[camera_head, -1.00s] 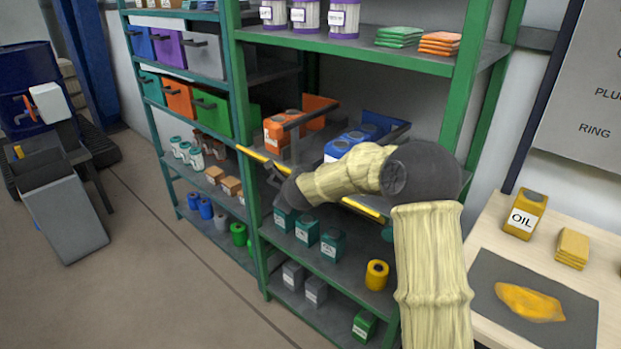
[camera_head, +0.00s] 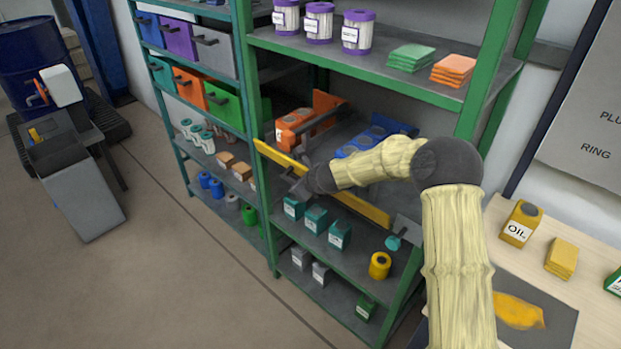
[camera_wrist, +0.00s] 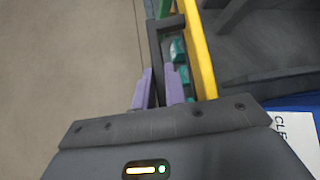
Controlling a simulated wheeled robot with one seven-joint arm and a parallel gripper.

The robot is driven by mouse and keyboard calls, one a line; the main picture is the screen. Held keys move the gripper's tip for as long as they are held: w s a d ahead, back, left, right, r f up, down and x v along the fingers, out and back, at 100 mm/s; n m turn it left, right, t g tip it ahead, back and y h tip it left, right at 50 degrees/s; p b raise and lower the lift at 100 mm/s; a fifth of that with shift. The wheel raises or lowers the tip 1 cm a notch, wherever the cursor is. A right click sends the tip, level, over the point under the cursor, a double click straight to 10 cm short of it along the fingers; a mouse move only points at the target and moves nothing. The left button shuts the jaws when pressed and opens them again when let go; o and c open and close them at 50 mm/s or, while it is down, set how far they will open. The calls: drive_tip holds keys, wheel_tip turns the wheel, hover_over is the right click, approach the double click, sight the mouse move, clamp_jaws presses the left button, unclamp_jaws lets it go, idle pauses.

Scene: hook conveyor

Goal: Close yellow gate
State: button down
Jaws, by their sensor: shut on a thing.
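The yellow gate (camera_head: 358,205) is a long bar across the front of the middle shelf bay, with its broad yellow face showing in the head view. In the wrist view the gate (camera_wrist: 199,50) runs along the right of the fingers. Its dark handle (camera_wrist: 156,50) stands off the gate. My gripper (camera_wrist: 158,88) has purple fingers shut on this handle, one on each side. In the head view my gripper (camera_head: 298,187) is at the gate's front, left of its middle, and my wrist hides part of the gate.
Orange boxes (camera_head: 293,124) and blue boxes (camera_head: 359,142) stand behind the gate. Teal boxes (camera_head: 316,218) and a yellow roll (camera_head: 380,265) are on the shelf below. A green shelf post (camera_head: 488,80) stands at the right. The floor (camera_head: 190,270) in front is clear.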

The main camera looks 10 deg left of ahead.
drive_tip(key=shift+d+f, duration=0.25)
drive_tip(key=shift+f, duration=0.1)
drive_tip(key=c, duration=1.4)
unclamp_jaws()
drive_tip(key=shift+c, duration=0.2)
drive_tip(key=shift+r, duration=0.15)
drive_tip(key=shift+a, duration=0.1)
